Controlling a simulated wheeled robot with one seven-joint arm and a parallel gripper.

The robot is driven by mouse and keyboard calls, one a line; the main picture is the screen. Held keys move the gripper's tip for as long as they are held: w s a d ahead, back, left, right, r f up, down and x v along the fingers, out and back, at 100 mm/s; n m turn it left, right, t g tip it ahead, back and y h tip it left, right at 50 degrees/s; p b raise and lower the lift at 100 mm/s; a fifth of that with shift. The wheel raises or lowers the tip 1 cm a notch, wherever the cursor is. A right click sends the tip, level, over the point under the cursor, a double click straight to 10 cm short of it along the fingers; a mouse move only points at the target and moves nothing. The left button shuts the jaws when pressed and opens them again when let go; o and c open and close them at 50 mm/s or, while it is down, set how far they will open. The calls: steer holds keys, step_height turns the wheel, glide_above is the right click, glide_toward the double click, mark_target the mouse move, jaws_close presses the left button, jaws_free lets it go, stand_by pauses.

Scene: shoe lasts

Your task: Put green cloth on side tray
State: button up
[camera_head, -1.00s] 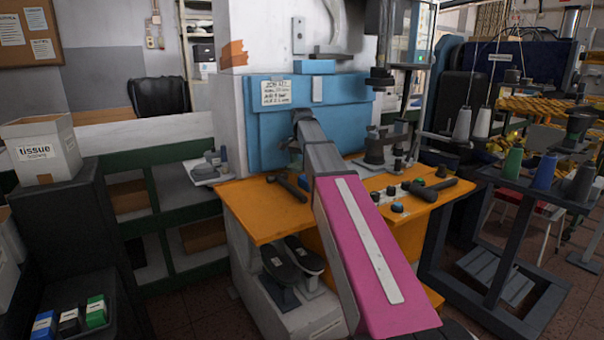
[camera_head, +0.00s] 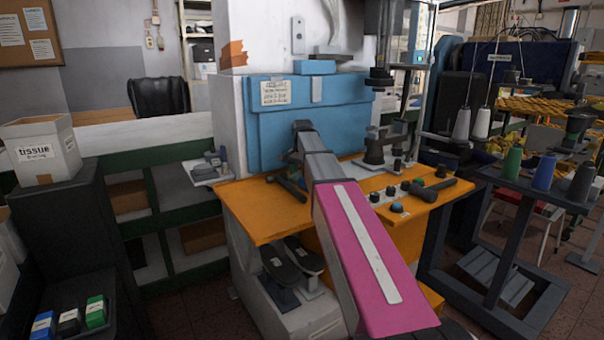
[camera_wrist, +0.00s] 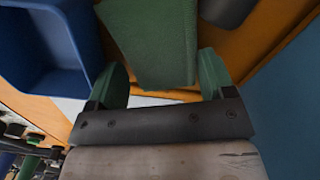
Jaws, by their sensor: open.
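A green cloth (camera_wrist: 150,40) lies at the top middle of the wrist view, over an orange surface. My gripper (camera_wrist: 162,70) is open, with its two green fingers on either side of the cloth's near end. The picture does not show whether they touch it. In the head view my gripper and the cloth are hidden behind my pink and grey arm, which reaches toward the blue-fronted machine. A small pale side tray (camera_head: 203,179) sticks out left of the machine, with grey items on it.
A blue open bin (camera_wrist: 90,50) is close left of my gripper. The orange worktop (camera_head: 250,215) carries dark tools and knobs right of my arm. A rack with thread cones (camera_head: 543,172) stands at right, and a tissue box (camera_head: 40,150) on a dark cabinet at left.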

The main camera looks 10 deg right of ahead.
mark_target(302, 173)
step_height(302, 173, up, 12)
stand_by(0.6)
